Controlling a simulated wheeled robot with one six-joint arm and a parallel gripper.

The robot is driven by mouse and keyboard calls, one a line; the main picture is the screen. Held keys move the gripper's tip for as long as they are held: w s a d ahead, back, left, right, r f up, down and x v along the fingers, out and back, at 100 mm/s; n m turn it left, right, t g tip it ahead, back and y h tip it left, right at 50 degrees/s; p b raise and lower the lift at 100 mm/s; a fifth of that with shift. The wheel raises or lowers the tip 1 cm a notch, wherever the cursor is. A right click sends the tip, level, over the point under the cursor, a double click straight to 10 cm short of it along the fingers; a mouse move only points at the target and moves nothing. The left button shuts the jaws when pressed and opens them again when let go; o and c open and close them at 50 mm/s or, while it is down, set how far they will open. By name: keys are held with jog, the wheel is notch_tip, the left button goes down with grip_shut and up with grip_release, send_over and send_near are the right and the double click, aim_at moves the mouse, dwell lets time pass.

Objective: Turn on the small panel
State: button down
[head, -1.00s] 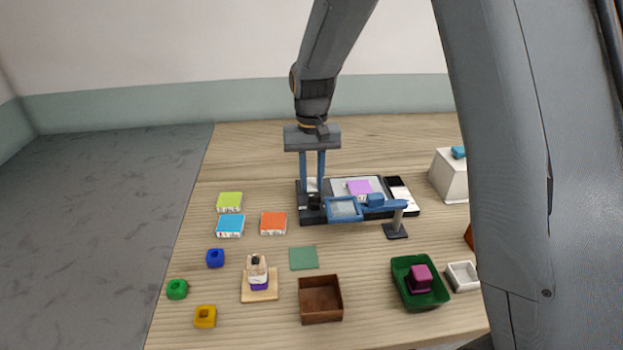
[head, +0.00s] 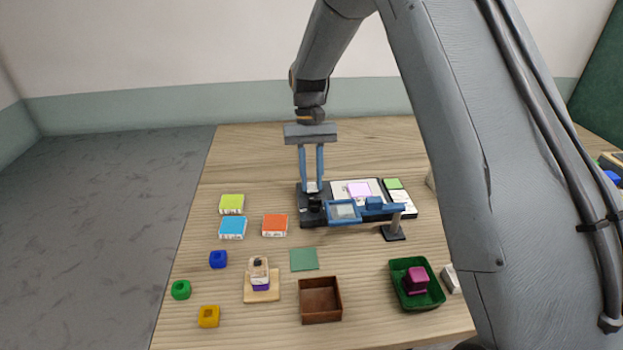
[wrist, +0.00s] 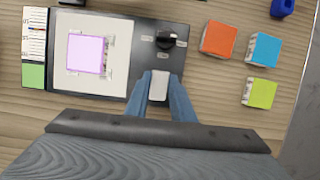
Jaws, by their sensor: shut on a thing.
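The small panel (head: 308,218) is a black unit with a pale plate (head: 372,184) carrying a lilac square block (head: 358,190). Its end window (head: 392,183) is lit green, beside a white scale (head: 402,203). The window also shows green in the wrist view (wrist: 33,76). A black knob (wrist: 167,40) with label marks sits on the panel's dark end. My gripper (wrist: 158,88) is over that dark end, its blue fingers shut on a white switch handle (wrist: 159,84) close to the knob. The handle's base is partly hidden by the fingers.
A blue framed lens (head: 344,210) on a stand (head: 394,232) reaches across the panel's front. Lime (head: 232,204), blue (head: 232,228) and orange (head: 275,225) boxes lie to the left. A brown tray (head: 320,315) and green tray (head: 403,300) stand in front.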

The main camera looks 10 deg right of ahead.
jog(key=c, duration=1.5)
grip_release()
jog(key=b+v, duration=0.2)
jog(key=v, duration=0.6)
